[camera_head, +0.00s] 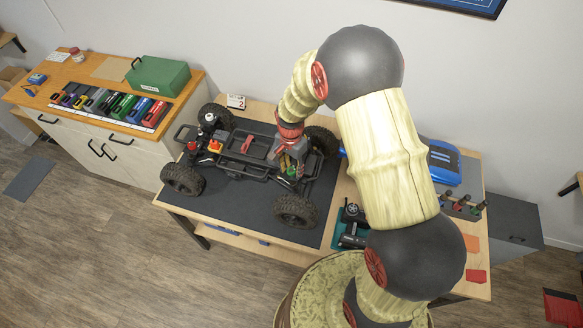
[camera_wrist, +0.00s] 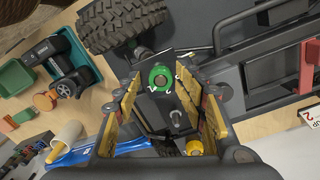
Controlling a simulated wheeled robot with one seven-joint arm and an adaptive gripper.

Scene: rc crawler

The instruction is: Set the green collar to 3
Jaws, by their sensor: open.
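The green collar (camera_wrist: 160,77) is a ring around a pale round centre on a dark shock part of the crawler. It shows between my fingers in the wrist view, with small white marks beside it that I cannot read surely. In the head view the collar (camera_head: 292,171) is a small green spot at the right end of the crawler (camera_head: 240,150). My gripper (camera_wrist: 168,88) is open, its yellow-padded fingers on either side of the collar, and holds nothing. I cannot tell whether a finger touches it. In the head view my gripper (camera_head: 289,155) hangs over that end.
A yellow-topped part (camera_wrist: 194,147) lies below the green collar in the wrist view. A big tyre (camera_wrist: 122,25) and the chassis rails are close by. A transmitter (camera_head: 352,232) and a blue body shell (camera_head: 443,163) lie on the table's right. The dark mat's front is clear.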

